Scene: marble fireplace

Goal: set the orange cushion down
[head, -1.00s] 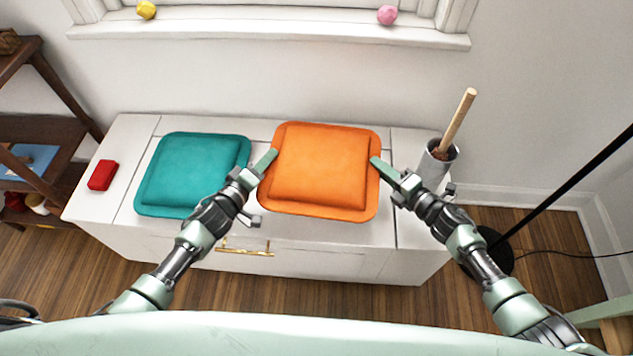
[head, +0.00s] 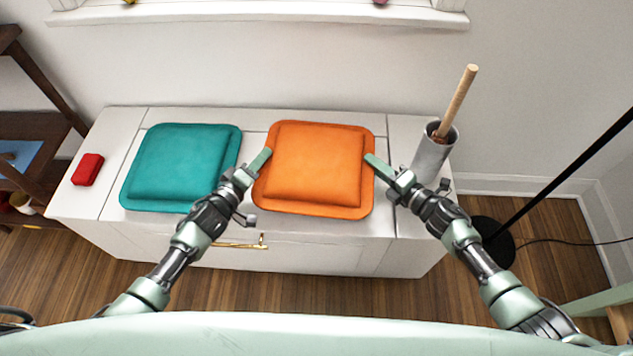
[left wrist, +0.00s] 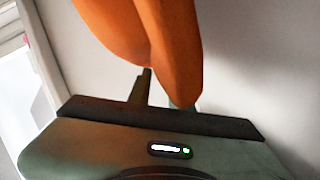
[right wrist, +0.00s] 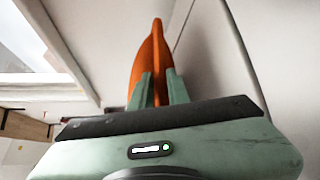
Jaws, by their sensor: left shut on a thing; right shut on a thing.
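The orange cushion (head: 315,168) is square with a raised middle and lies flat between my two grippers, over the right part of the white cabinet top (head: 250,122). I cannot tell whether it touches the top. My left gripper (head: 262,160) is shut on its left edge; the left wrist view shows the orange cloth (left wrist: 150,40) at the fingers. My right gripper (head: 372,163) is shut on its right edge; the right wrist view shows the cushion's edge (right wrist: 152,70) between both fingers.
A teal cushion (head: 182,165) lies on the cabinet to the left, beside my left gripper. A red block (head: 88,169) is at the left end. A grey cup (head: 433,155) with a wooden-handled tool stands close to my right gripper. A black pole (head: 570,175) stands at the right.

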